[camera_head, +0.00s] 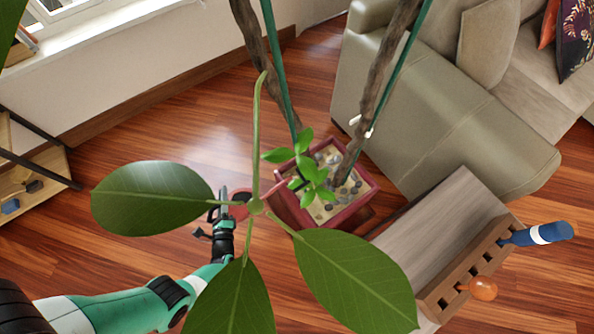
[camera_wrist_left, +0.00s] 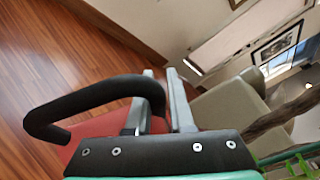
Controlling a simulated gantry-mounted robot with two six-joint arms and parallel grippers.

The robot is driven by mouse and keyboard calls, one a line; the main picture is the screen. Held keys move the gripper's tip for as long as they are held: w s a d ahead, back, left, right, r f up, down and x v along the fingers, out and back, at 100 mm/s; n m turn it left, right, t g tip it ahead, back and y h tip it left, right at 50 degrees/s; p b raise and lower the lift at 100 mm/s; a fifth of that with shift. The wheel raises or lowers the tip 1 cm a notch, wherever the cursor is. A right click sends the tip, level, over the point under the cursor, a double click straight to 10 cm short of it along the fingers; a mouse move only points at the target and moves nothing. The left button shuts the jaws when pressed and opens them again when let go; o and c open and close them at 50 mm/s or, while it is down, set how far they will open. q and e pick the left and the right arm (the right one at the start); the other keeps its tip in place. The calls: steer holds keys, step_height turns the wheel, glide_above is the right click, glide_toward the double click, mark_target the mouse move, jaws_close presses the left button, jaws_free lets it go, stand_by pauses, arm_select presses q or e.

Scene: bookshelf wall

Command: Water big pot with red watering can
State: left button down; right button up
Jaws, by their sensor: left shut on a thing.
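The big pot (camera_head: 357,204) is a square dark red planter with pebbles, thick stems and green stakes, standing on the floor in the middle of the head view. My left gripper (camera_head: 224,205) is left of it, shut on the black handle (camera_wrist_left: 100,92) of the red watering can. The can's red body (camera_head: 239,204) is partly hidden by leaves in the head view; it shows low in the left wrist view (camera_wrist_left: 92,130). Its thin spout (camera_head: 283,184) points right, its tip near or over the pot's left rim. I cannot tell whether water flows. My right gripper is out of view.
Large leaves (camera_head: 355,272) hang in front of the camera and over my left arm. A beige sofa (camera_head: 430,120) stands behind the pot. A wooden rack (camera_head: 470,265) with blue and orange handled tools is at right.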

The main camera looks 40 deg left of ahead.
arm_select(q)
steer(key=shift+r, duration=0.15)
steer(key=shift+w+r+p, duration=0.2)
steer(key=shift+r+p, duration=0.1)
steer(key=shift+p, duration=0.25)
stand_by(0.6)
steer(key=shift+w+r+p, duration=0.2)
steer(key=shift+r+p, duration=0.2)
steer(key=shift+p, duration=0.1)
steer(key=shift+m, duration=0.3)
stand_by(0.3)
steer(key=shift+w+d+r+p, duration=0.1)
steer(key=shift+w+r+p, duration=0.05)
steer(key=shift+r+p, duration=0.3)
stand_by(0.7)
steer(key=shift+w+r+g+p, duration=0.2)
steer(key=shift+r+g+p, duration=0.1)
steer(key=shift+p, duration=0.2)
steer(key=shift+m, duration=0.3)
